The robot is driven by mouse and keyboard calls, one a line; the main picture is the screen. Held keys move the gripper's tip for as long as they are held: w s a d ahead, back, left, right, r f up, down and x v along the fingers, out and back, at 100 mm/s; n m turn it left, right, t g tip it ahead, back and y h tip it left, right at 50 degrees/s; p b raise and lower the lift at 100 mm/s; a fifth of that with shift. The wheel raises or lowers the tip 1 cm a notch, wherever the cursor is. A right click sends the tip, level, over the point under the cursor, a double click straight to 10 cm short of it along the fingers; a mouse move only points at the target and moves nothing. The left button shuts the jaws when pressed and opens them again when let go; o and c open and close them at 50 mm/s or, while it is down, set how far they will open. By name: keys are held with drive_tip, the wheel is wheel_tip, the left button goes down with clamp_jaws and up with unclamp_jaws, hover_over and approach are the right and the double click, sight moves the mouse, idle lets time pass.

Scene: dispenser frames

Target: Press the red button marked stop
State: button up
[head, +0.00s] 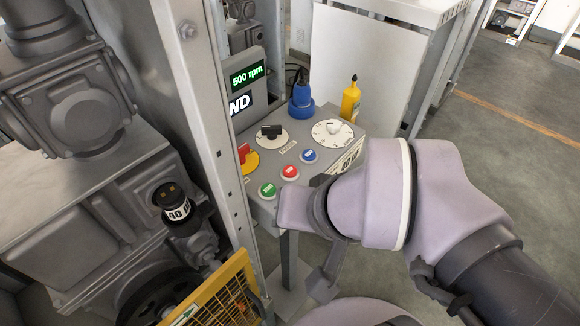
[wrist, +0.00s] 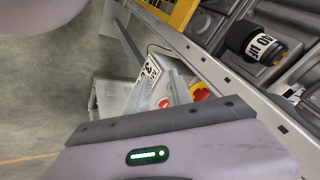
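The red button (head: 289,172) sits on the sloped grey control panel (head: 257,204), between a green button (head: 268,190) and a blue button (head: 308,156). It has a small white marking, too small to read surely. The red button also shows in the wrist view (wrist: 164,104), just beyond the dark edge of my gripper body. My gripper (head: 322,182) is at the panel's right front edge, right of the red button and apart from it in the picture. My wrist hides most of its fingers in the head view.
A red and yellow rotary switch (head: 246,158), a black knob (head: 271,133) and a white dial (head: 333,131) are on the panel. A blue container (head: 301,95) and yellow bottle (head: 351,101) stand behind. A metal post (head: 205,110) and yellow guard (head: 222,297) flank the left side.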

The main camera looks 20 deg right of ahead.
clamp_jaws()
idle(1.4)
